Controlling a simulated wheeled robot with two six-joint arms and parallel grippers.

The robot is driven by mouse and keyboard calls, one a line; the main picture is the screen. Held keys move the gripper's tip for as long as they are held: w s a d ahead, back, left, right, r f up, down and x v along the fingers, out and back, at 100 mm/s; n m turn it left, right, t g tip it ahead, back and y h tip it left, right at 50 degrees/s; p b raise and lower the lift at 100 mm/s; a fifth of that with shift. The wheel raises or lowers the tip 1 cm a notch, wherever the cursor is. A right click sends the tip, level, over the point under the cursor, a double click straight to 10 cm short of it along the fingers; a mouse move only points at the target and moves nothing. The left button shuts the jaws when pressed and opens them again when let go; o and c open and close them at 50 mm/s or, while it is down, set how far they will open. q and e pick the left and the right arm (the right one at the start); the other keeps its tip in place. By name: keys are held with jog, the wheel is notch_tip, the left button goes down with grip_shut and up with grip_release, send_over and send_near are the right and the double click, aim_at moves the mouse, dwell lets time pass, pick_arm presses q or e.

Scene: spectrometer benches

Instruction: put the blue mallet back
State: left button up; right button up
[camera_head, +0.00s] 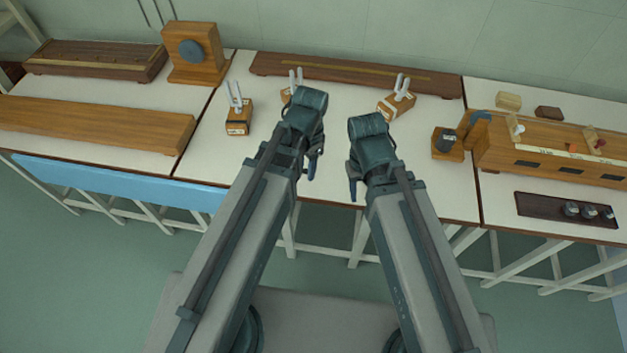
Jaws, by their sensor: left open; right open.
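I cannot make out a blue mallet in this view; it may be hidden behind my arms or too small to tell. My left gripper (314,163) is over the front part of the middle bench, pointing down, open, with nothing visible in it. My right gripper (353,186) is just right of it, near the bench's front edge, also open with nothing visible in it. Tuning forks on wooden boxes stand on the middle bench: one at left (238,112), one partly hidden behind my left arm (290,94), and one at right (397,100).
A long dark board (355,74) lies along the back. A wooden stand with a dark disc (193,52) is at back left. A wooden device (550,150) and a dark tray with small weights (540,207) are at right. A blue panel (120,183) runs along the left front edge.

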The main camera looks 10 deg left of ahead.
pick_arm(q)
jog(key=s+d+n, duration=0.3)
jog(key=s+n, duration=0.2)
jog(key=shift+s+d+n, duration=0.2)
jog(key=shift+s+n, duration=0.1)
jog(key=shift+s, duration=0.05)
jog(key=shift+r, duration=0.1)
